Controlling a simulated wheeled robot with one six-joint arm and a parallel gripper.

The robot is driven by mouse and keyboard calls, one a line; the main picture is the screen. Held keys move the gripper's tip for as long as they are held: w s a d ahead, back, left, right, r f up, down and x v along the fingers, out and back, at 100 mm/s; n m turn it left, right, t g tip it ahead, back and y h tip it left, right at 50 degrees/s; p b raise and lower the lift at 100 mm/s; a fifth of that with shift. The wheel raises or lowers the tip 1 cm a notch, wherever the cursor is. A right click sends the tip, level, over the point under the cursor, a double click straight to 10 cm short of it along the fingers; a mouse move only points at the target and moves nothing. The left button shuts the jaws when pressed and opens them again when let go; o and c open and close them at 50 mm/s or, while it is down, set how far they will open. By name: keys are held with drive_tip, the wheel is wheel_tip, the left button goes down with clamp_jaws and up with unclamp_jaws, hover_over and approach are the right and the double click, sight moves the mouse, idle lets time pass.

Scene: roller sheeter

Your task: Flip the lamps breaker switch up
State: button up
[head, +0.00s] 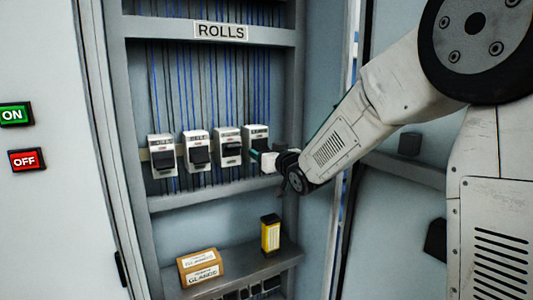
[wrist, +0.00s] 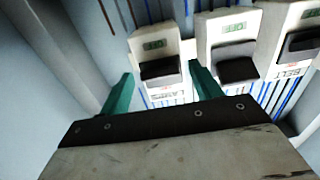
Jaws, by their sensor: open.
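The lamps breaker, a white unit with a black switch, appears to be the rightmost of the row (head: 255,132) in the head view. In the wrist view it is the leftmost unit (wrist: 153,47), with a partly hidden label that seems to read LAMPS. Its black switch (wrist: 160,71) shows between the fingers. My gripper (wrist: 162,78) is open, with one teal finger on each side of that breaker. In the head view my gripper (head: 259,156) is at the breaker's lower front and hides part of it. I cannot tell whether the fingers touch the switch.
Other breakers (head: 228,146) stand close by in the row, one labelled BELT in the wrist view (wrist: 290,45). A ROLLS sign (head: 221,31) is above. A cardboard box (head: 200,268) and a yellow-black box (head: 270,235) stand on the shelf below. The cabinet's side wall is close to my arm.

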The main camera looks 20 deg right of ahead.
drive_tip(key=shift+w, duration=0.1)
drive_tip(key=c, duration=1)
drive_tip(key=shift+r+g, duration=0.45)
drive_tip(key=shift+g, duration=0.35)
drive_tip(key=shift+r+g+h, duration=0.1)
drive_tip(key=shift+g+h, duration=0.2)
drive_tip(key=shift+g, duration=0.3)
drive_tip(key=o, duration=1)
drive_tip(key=v, duration=0.8)
